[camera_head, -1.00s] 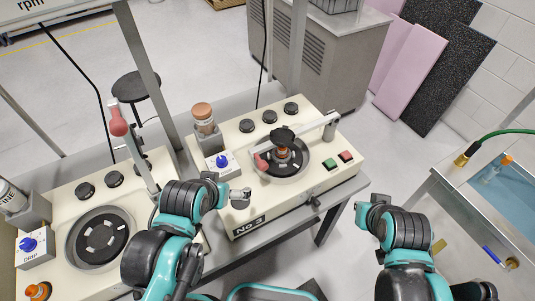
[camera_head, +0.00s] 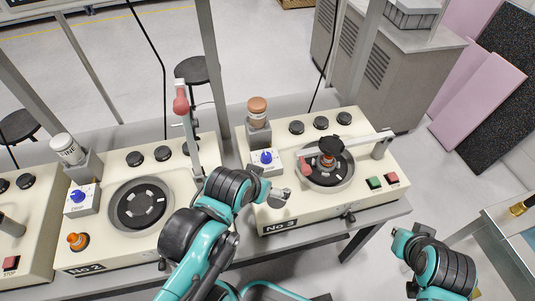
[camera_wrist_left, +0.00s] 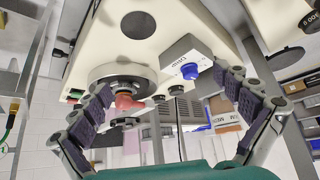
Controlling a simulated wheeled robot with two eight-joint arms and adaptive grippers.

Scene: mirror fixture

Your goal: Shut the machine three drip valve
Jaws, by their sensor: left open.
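Machine No 3 (camera_head: 300,222) is a cream box on the bench. Its drip valve is a blue knob (camera_head: 266,157) on a small white block at the machine's left end. In the left wrist view, the blue knob (camera_wrist_left: 190,70) sits on the block marked DRIP, beyond the fingers and nearer the right one. My left gripper (camera_head: 271,188) is open and empty, in front of the block and apart from the knob. My right gripper (camera_head: 402,240) is off the machine's front right; its fingers are not clear. The knob's turn position is too small to tell.
A brown-capped jar (camera_head: 257,110) stands behind the valve. A red-tipped lever (camera_head: 305,170) and round bowl (camera_head: 327,176) lie to its right. Machine No 2 (camera_head: 108,254), with its own blue knob (camera_head: 77,196), is on the left. An upright red-ended arm (camera_head: 181,103) stands between.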

